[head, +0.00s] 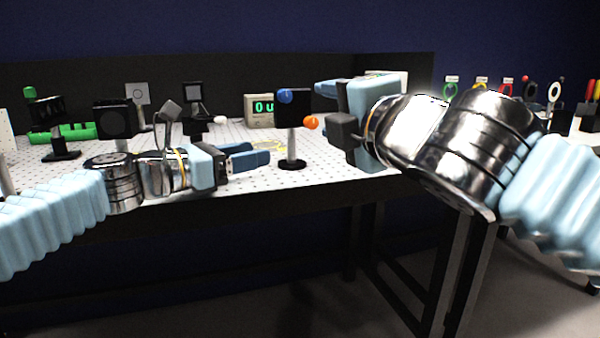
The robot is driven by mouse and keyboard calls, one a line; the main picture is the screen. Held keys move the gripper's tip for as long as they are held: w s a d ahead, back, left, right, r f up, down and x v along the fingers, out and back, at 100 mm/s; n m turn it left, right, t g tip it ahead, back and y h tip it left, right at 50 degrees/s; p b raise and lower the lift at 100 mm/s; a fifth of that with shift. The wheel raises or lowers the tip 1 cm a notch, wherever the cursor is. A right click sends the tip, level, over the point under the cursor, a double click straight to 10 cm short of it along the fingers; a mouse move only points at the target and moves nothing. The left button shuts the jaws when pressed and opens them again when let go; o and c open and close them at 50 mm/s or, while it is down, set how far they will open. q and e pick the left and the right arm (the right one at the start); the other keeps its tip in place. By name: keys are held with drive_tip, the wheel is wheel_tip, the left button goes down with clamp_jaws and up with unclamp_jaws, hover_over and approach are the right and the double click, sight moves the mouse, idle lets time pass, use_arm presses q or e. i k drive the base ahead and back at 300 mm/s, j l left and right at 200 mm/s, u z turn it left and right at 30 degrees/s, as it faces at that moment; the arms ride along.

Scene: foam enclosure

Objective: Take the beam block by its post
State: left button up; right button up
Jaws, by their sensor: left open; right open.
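A black block (293,103) stands upright on a silver post (291,146) with a round dark base, near the table's front edge. It carries a blue knob and an orange knob and looks like the beam block. My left gripper (262,154) is open and empty. Its blue fingers point right towards the post, with a small gap in the picture. My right gripper (322,90) is open, in the air right of the block. Its fingers are seen at a steep angle, partly hidden by its own body.
The perforated white table (335,172) has several black post-mounted parts at its left. A beige box with green digits (259,109) stands behind the block. A dark wall (60,75) closes the back. Coloured rings (506,88) hang at the far right.

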sight(115, 119)
drive_tip(key=k+l, duration=0.25)
drive_tip(key=k, duration=0.15)
drive_tip(key=k+l, duration=0.25)
drive_tip(key=k, duration=0.15)
